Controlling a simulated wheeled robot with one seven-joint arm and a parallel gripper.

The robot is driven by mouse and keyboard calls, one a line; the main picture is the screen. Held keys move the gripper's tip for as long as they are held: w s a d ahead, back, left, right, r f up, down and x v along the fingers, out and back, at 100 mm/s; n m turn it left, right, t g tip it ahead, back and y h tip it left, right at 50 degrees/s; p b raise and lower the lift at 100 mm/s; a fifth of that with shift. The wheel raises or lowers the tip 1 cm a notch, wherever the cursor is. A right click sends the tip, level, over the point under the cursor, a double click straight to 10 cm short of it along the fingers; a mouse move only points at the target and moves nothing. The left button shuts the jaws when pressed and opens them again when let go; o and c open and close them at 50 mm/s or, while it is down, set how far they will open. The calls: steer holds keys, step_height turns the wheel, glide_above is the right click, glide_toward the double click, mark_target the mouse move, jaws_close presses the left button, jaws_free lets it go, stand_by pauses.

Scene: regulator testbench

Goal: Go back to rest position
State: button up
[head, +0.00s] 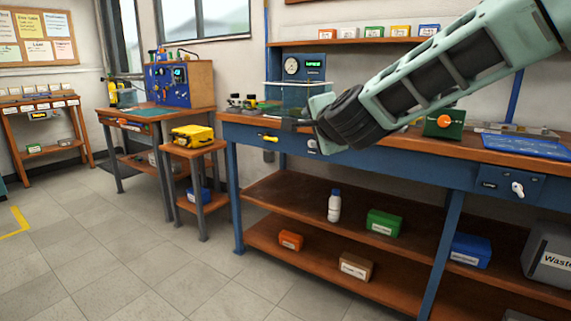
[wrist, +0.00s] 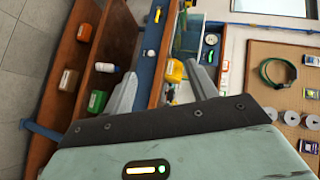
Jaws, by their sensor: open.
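My gripper (head: 297,125) is at the end of my pale green arm, which reaches in from the upper right of the head view. It is in front of the left part of the blue-framed workbench (head: 350,158), near the bench top's front edge. In the wrist view my gripper (wrist: 164,78) has its two grey fingers spread apart, open. I see nothing held between them. A yellow object (wrist: 174,72) shows beyond the fingers; I cannot tell its exact distance. My wrist hides part of the bench top in the head view.
A gauge unit (head: 304,68) stands behind my gripper on the bench. A green box (head: 444,123) and blue mat (head: 527,146) lie farther right. A yellow case (head: 194,134) is on a small side table. The grey floor (head: 130,260) at left is clear.

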steer(key=s+a+f+n+g+y, duration=0.1)
steer(key=s+a+f+n+g, duration=0.4)
steer(key=s, duration=0.6)
steer(key=s+f+n+g+y, duration=0.25)
steer(key=s+f+n, duration=0.45)
steer(key=s, duration=0.4)
steer(key=s+d+f+n+g+h, duration=0.35)
steer(key=s+d, duration=0.25)
steer(key=s, duration=0.4)
steer(key=s+d+f+n+g+h, duration=0.3)
steer(key=s+d+f+n, duration=0.15)
steer(key=s+d, duration=0.4)
step_height(320, 180, up, 25)
steer(key=s+a+p, duration=0.1)
steer(key=a+p, duration=0.1)
steer(key=p, duration=2.2)
steer(key=shift+s+n, duration=0.15)
steer(key=shift+n, duration=0.15)
